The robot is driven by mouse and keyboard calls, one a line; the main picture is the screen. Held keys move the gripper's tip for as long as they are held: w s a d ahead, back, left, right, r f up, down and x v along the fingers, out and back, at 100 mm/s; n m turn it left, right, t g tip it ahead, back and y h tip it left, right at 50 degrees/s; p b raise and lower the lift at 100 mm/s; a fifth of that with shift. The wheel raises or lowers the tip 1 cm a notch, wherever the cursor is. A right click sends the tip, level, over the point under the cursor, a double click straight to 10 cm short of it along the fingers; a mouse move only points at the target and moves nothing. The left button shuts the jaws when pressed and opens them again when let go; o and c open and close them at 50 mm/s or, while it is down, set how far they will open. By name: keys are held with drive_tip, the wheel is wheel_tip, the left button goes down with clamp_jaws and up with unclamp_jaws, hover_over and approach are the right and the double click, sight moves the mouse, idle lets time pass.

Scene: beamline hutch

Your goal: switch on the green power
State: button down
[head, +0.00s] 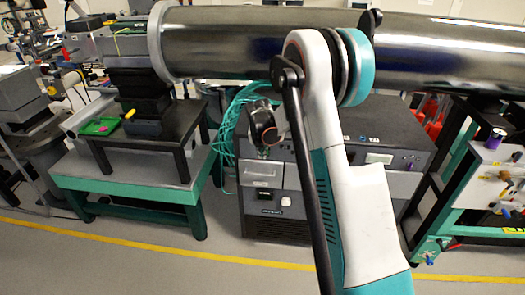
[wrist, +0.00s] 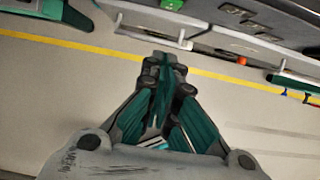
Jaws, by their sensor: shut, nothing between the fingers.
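A small green piece (wrist: 172,4), which may be the green power switch, shows at the top edge of the wrist view on the front of a grey equipment cabinet. The cabinet (head: 270,228) stands on the floor in the middle of the head view, partly behind my arm. I cannot make out a green switch on it there; a round white knob (head: 286,201) shows on its lower front. My gripper (wrist: 165,66) is shut and empty in the wrist view, below the green piece in the picture and apart from it. I cannot make out its fingertips in the head view.
A teal-framed bench (head: 125,190) stands at the left, and a rack with tools (head: 490,180) at the right. A large metal pipe (head: 220,45) runs across the top. Teal cables (head: 228,125) hang beside the cabinet. The floor (head: 150,265) in front, with its yellow line, is clear.

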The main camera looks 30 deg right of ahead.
drive_tip(key=w+d+f+b, duration=0.3)
drive_tip(key=w+f, duration=0.2)
drive_tip(key=shift+d, duration=0.2)
idle(0.3)
